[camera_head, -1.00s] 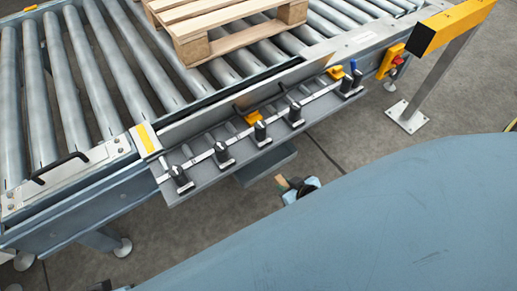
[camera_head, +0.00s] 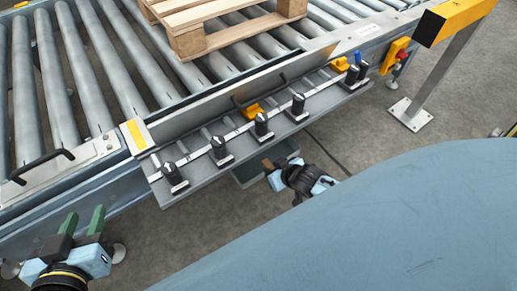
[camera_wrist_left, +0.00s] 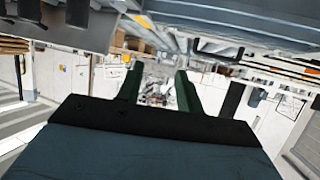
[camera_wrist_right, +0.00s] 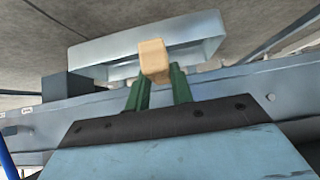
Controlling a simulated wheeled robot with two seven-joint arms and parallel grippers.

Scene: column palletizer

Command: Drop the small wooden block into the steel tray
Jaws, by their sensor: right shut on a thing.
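A small wooden block (camera_wrist_right: 153,62) is held at the green fingertips of my right gripper (camera_wrist_right: 160,82). In the head view the block (camera_head: 267,164) is a small brown patch at the tip of my right gripper (camera_head: 274,172), beside the conveyor's side. The steel tray (camera_wrist_right: 196,32) is a shallow grey open box. The block overlaps its near wall in the right wrist view; its height above the tray is unclear. In the head view the tray (camera_head: 246,178) is partly hidden under the handle rail. My left gripper (camera_head: 84,222) is open and empty, also in the left wrist view (camera_wrist_left: 158,88).
A roller conveyor (camera_head: 90,75) with a wooden pallet (camera_head: 215,38) fills the back. A rail with several black clamp handles (camera_head: 261,125) runs along its front edge, over the tray. A yellow-topped post (camera_head: 440,80) stands right. Floor is clear right of the tray.

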